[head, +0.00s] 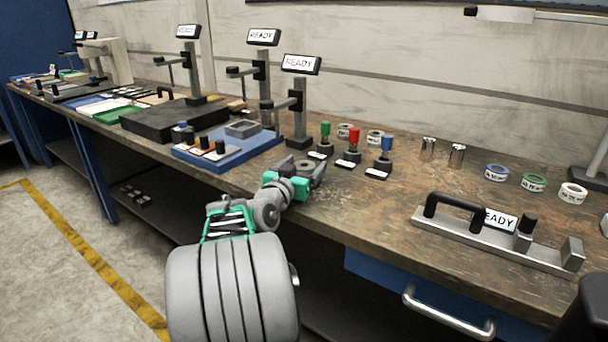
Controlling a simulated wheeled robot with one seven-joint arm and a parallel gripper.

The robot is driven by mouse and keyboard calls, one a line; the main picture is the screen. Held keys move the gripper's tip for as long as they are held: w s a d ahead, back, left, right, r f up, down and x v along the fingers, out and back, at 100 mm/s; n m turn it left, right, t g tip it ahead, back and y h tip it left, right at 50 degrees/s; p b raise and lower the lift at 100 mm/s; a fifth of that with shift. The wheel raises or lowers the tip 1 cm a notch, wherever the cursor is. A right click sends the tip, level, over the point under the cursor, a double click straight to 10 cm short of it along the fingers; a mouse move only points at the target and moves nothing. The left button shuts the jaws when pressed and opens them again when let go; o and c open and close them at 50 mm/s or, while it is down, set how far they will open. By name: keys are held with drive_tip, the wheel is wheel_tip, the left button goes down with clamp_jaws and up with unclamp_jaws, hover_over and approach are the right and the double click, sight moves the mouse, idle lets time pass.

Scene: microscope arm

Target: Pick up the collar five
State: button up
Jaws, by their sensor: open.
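Several labelled ring-shaped pieces stand on the workbench (385,205): a blue-topped ring (497,173), a green-topped ring (533,183) and a white ring (572,193) at the right, and two more, a left rear ring (345,130) and a right rear ring (375,137), behind the coloured knobs. Their labels are too small to read, so I cannot tell which is collar five, or whether one of them is. My gripper (312,168) is open over the bench near its front edge, left of the knobs and well left of the blue, green and white rings.
Green, red (353,146) and blue (386,158) knobs stand right of my gripper. Upright stands with READY signs (300,64) rise behind it. A blue tray (222,153) lies left. A metal fixture with a black handle (455,205) lies front right. Bare bench lies between.

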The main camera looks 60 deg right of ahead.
drive_tip(key=shift+c, duration=0.5)
clamp_jaws()
idle(0.3)
drive_tip(key=shift+r, duration=0.15)
